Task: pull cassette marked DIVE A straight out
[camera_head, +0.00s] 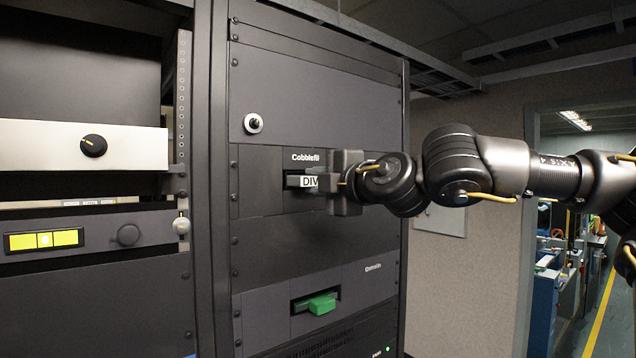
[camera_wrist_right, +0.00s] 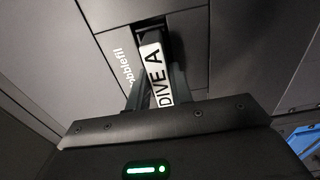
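The cassette marked DIVE A (camera_wrist_right: 153,75) sits in a slot of the rack panel lettered Cobblefil, its white label facing out. My right gripper (camera_head: 322,182) is at the slot, coming from the right. In the right wrist view its two dark fingers (camera_wrist_right: 156,88) lie along both sides of the labelled handle, with no clear gap seen. My left gripper is not in view.
Below, a green handle (camera_head: 316,304) sticks out of another slot. A round lock (camera_head: 253,123) is on the panel above. At left are a cream panel with a black knob (camera_head: 94,145) and a unit with a yellow display (camera_head: 44,240). A doorway is at right.

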